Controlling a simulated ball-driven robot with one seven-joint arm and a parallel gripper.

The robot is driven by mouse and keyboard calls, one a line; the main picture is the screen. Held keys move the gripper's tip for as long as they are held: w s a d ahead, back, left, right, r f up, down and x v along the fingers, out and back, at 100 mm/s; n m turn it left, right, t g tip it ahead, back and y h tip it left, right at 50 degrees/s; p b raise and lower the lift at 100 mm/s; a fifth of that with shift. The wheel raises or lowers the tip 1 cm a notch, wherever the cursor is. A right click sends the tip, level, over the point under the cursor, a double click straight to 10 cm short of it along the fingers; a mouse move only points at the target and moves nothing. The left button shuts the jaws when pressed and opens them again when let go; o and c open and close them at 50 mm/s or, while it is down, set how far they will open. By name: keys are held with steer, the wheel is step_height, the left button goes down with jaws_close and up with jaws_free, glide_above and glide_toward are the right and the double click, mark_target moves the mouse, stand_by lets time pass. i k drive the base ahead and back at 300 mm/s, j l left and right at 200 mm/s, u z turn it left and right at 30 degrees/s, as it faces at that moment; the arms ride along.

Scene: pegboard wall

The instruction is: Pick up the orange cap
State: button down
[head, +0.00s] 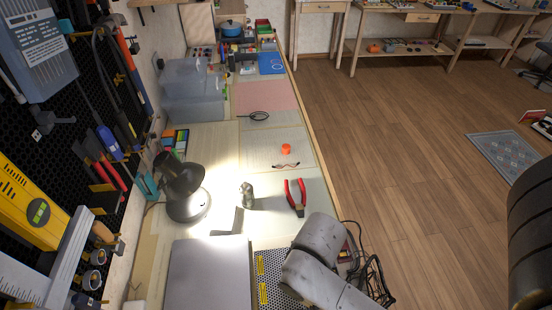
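The orange cap (286,149) is a small, bright orange piece on the long workbench (262,133), near its right edge and around the middle of its length. Nothing covers it in the head view. A thin dark curved item, perhaps glasses or a cable (286,165), lies just in front of it, close by. Grey links of my arm show at the bottom centre, over the near right part of the bench. My gripper is not in view.
Red-handled pliers (295,197), a small grey metal object (247,195) and a lit desk lamp (185,185) stand nearer. A coiled black cable (254,115) lies behind. A tool-hung pegboard (75,135) flanks the left; open wooden floor (400,160) lies right.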

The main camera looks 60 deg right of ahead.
mark_target(285, 147)
steer(key=i+l, duration=0.1)
steer(key=l, duration=0.35)
steer(key=i+l, duration=0.1)
steer(key=l, duration=0.8)
steer(key=i+l, duration=0.15)
steer(key=l, duration=0.35)
steer(key=i+l, duration=0.1)
steer(key=l, duration=0.35)
steer(key=l+u, duration=0.7)
steer(key=l, duration=0.2)
steer(key=l+u, duration=0.35)
steer(key=k+l, duration=0.05)
steer(key=l, duration=0.05)
